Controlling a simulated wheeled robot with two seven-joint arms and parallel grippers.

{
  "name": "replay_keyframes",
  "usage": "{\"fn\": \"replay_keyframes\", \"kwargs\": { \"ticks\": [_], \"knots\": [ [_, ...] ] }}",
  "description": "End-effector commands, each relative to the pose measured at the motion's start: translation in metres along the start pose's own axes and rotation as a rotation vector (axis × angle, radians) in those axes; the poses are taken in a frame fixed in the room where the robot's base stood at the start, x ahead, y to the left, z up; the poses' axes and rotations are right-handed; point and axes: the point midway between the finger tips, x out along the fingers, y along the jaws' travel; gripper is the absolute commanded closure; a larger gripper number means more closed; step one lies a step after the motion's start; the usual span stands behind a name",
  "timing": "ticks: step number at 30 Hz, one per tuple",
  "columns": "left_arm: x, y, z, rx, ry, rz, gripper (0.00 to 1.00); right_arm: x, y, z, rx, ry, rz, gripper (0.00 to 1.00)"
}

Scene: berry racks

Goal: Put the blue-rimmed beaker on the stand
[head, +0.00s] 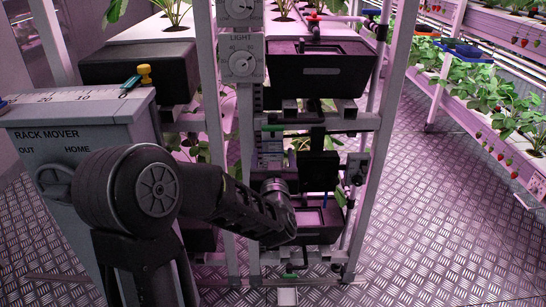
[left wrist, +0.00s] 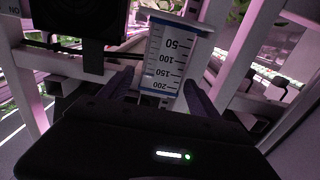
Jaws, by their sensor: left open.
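In the left wrist view a pale panel-like thing (left wrist: 165,62) with blue edges at top and bottom carries a scale from 50 to 200. It looks like the blue-rimmed beaker, but I cannot tell its full shape. My left gripper (left wrist: 160,88) is open, and its two dark fingers are on either side of the scale's lower part. I see no grip on it. In the head view my left arm reaches into the rack's lower middle, and the wrist hides the left gripper's fingers. I cannot make out the stand for certain. My right gripper is not in view.
The rack's pale upright (head: 380,150) stands right of my arm. Black bins (head: 322,75) sit above it. The rack mover box (head: 95,115) is at the left. A planted rack (head: 480,85) stands at the far right. The metal floor between is clear.

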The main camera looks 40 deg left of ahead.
Motion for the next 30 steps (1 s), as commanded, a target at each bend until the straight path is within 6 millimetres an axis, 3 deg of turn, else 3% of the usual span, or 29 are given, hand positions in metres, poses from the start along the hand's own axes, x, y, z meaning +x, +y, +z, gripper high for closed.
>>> {"fn": "replay_keyframes", "kwargs": {
  "ticks": [8,14,19,21,30],
  "knots": [
    [-0.002,0.000,-0.005,0.000,0.000,0.001,0.28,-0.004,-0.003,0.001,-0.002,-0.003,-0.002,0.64],
    [-0.031,0.000,-0.005,-0.001,0.000,0.001,0.28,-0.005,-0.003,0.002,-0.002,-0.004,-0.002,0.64],
    [-0.072,0.001,-0.005,-0.001,0.000,0.004,0.28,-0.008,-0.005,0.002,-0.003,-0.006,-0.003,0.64],
    [-0.074,-0.001,0.005,-0.002,0.007,-0.007,0.28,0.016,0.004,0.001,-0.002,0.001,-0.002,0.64],
    [-0.084,-0.001,0.005,0.000,0.005,-0.017,0.28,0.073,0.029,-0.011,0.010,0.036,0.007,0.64]
  ]
}}
